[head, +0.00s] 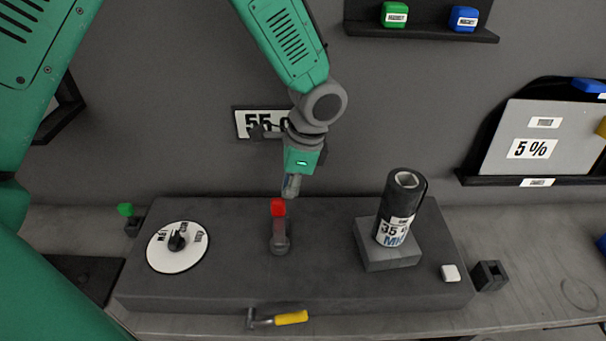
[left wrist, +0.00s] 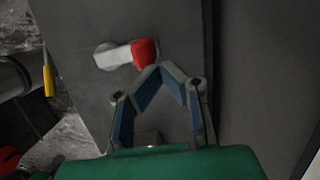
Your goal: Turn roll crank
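The roll crank (head: 280,238) is a short grey arm with a red knob (head: 278,207), in the middle of the dark grey block. In the left wrist view the crank arm (left wrist: 116,56) and its red knob (left wrist: 145,52) lie just beyond my fingertips. My left gripper (head: 290,190) points down, above and slightly behind the red knob. Its two fingertips (left wrist: 160,68) come together with nothing visible between them. I cannot tell whether they touch the knob. My right gripper is not in view.
The grey block (head: 330,285) also carries a white dial (head: 178,247) at left and a dark film roll (head: 402,205) on a stand (head: 388,255) at right. A yellow-handled hammer (head: 290,318) lies at the front edge. A shelf (head: 420,34) is above.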

